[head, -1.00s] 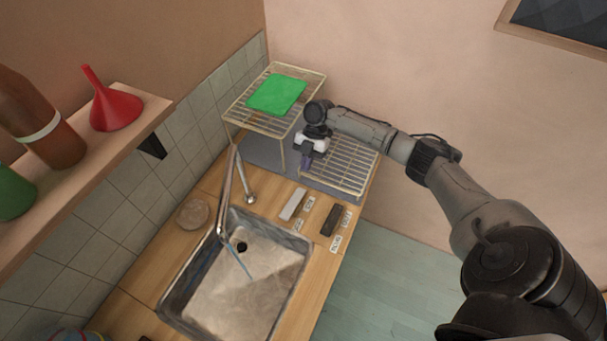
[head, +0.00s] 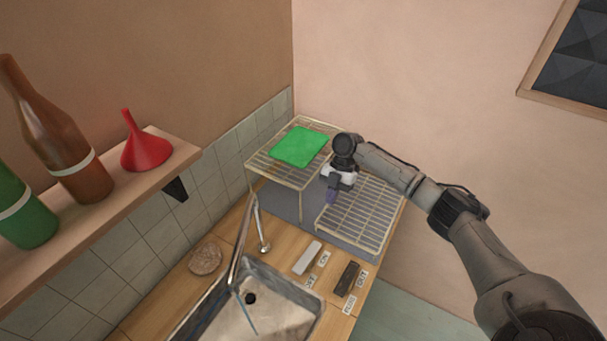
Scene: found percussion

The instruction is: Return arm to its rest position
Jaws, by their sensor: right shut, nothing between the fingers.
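My right arm comes in from the lower right, and its gripper (head: 332,192) points down just above the lower wire rack (head: 362,215), beside the taller rack. Its fingers are shut and look empty. Whether the fingertips touch the rack is hard to tell. My left gripper does not show in the head view.
A taller wire rack (head: 270,172) carries a green slab (head: 299,147). A sink (head: 285,293) with a tap (head: 240,255) is in the counter. A light block (head: 307,258) and dark block (head: 347,279) lie near labels. A shelf (head: 120,195) holds bottles and a red funnel (head: 146,150).

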